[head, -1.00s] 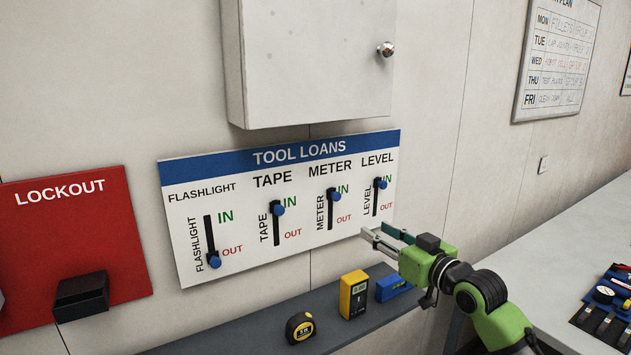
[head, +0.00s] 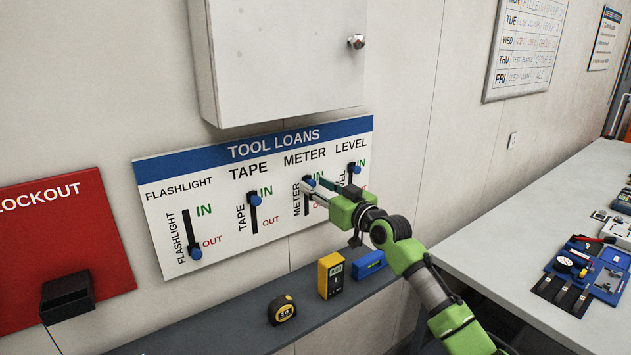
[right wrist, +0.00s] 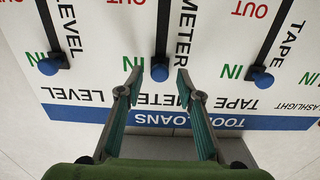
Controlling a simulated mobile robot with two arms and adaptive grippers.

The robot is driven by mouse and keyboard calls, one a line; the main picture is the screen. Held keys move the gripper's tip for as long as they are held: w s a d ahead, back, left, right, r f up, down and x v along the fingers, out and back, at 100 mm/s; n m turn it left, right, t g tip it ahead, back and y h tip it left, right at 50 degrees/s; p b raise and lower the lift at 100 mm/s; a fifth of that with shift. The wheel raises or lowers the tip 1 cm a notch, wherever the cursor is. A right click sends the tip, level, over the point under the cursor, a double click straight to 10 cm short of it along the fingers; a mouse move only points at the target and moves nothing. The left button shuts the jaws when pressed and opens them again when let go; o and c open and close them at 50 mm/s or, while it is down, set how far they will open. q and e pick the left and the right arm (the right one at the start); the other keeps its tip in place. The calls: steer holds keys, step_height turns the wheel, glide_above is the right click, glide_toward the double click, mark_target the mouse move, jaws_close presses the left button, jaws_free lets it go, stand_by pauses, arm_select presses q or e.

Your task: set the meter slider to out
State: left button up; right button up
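The Tool Loans board (head: 225,240) hangs on the wall. Its meter slider is a blue knob (head: 308,180) at the upper, IN end of a black vertical slot; OUT is lower. My right gripper (head: 314,187) is at this slider in the head view, covering part of the METER column and its OUT label. In the right wrist view, turned upside down, the open fingers (right wrist: 159,82) point at the board, with the meter knob (right wrist: 159,72) between the tips. A gap shows on each side of the knob. My left gripper is not in view.
The tape (head: 254,199) and level (head: 354,168) knobs are at IN on either side; the flashlight knob (head: 195,253) is at OUT. A cabinet (head: 285,60) juts out above. A shelf (head: 240,317) below holds a tape measure, a yellow meter (head: 331,275) and a blue level.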

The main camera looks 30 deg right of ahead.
mark_target(306, 210)
steer(key=shift+w, duration=0.55)
jaws_close()
step_height(306, 210, down, 10)
steer(key=b, duration=0.8)
steer(key=shift+r+b, duration=0.15)
steer(key=shift+b, duration=0.15)
steer(key=shift+s+a, duration=0.1)
jaws_free()
